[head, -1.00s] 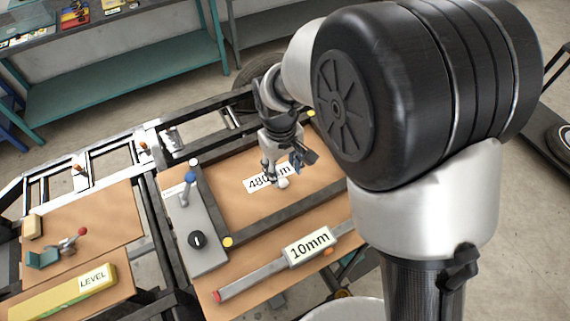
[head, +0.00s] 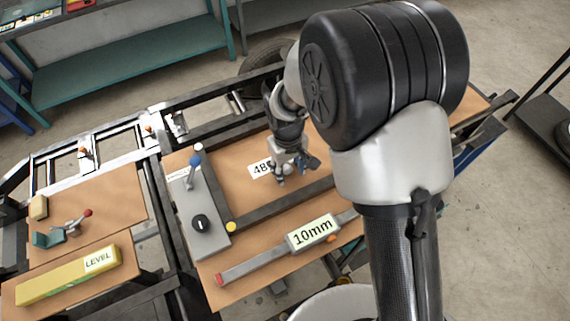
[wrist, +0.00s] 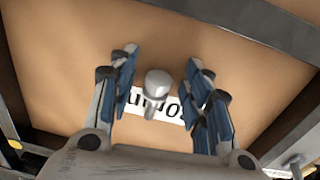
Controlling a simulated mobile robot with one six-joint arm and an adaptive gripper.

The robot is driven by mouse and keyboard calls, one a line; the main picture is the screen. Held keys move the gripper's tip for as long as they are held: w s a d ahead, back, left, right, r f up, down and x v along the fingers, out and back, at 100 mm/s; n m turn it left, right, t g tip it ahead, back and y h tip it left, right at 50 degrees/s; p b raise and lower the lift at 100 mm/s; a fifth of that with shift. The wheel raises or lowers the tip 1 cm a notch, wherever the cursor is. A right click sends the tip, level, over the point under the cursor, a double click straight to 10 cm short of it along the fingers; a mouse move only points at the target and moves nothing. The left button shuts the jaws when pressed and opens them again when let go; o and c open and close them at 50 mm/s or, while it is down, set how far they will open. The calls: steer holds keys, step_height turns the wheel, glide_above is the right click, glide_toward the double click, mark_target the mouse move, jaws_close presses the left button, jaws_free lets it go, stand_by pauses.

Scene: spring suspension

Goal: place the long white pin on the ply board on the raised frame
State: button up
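The long white pin (wrist: 157,82) shows in the wrist view between my fingers, seen nearly end-on with its rounded head toward the camera. It appears to stand on the ply board (wrist: 75,55), beside a white label (wrist: 150,103). My gripper (wrist: 163,75) is open, with one blue-padded finger on each side of the pin and a visible gap to both. In the head view my gripper (head: 293,175) is low over the ply board (head: 235,185), inside the raised dark frame (head: 280,206). There the fingers mostly hide the pin.
A grey plate with a blue-knobbed lever (head: 195,160) lies along the frame's left side. A grey bar with a 10mm display (head: 313,233) lies in front of the frame. A yellow level (head: 60,278) and a red-knobbed clamp (head: 70,230) are at the left.

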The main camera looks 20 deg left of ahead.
jaws_close()
stand_by(0.3)
steer(key=shift+r, duration=0.1)
